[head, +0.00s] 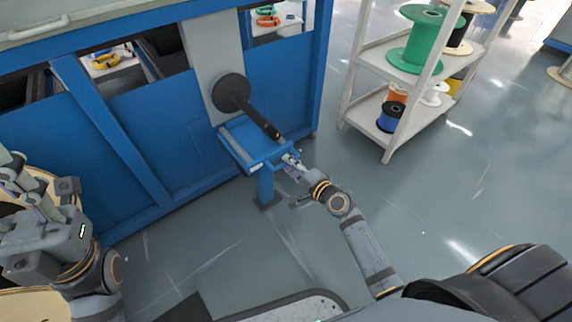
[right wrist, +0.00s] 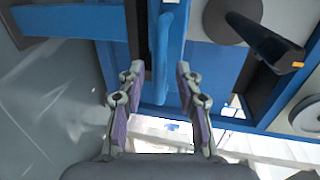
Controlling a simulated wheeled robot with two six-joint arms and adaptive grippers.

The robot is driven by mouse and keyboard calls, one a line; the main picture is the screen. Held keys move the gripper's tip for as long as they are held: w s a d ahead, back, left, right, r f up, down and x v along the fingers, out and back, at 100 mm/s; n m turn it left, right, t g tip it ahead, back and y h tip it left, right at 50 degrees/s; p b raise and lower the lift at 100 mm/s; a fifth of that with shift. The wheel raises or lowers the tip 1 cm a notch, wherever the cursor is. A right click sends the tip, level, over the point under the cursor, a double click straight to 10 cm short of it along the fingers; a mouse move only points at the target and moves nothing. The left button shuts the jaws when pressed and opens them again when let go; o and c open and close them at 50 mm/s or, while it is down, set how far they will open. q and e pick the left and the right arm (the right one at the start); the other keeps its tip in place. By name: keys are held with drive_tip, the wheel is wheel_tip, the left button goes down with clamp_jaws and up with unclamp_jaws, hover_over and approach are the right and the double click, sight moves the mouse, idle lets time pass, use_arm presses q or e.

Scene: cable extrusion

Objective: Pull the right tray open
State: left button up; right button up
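The blue tray (head: 238,150) juts from the front of the blue machine, below a black round hub with a rod. My right gripper (head: 290,163) is at the tray's right front corner. In the right wrist view my right gripper (right wrist: 160,100) has its two fingers well apart. A blue bar (right wrist: 164,50), seemingly the tray's handle, runs between them, with gaps visible on both sides. My left gripper (head: 22,185) is at the left edge, far from the tray; its finger opening is unclear.
The blue machine (head: 130,130) fills the left and back. The black rod (head: 255,115) slopes out above the tray. A white shelf (head: 385,150) with cable spools, including a green one (head: 415,45), stands at the right. Floor in front of the tray is clear.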

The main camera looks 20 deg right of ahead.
drive_tip(key=shift+x, duration=1.35)
clamp_jaws()
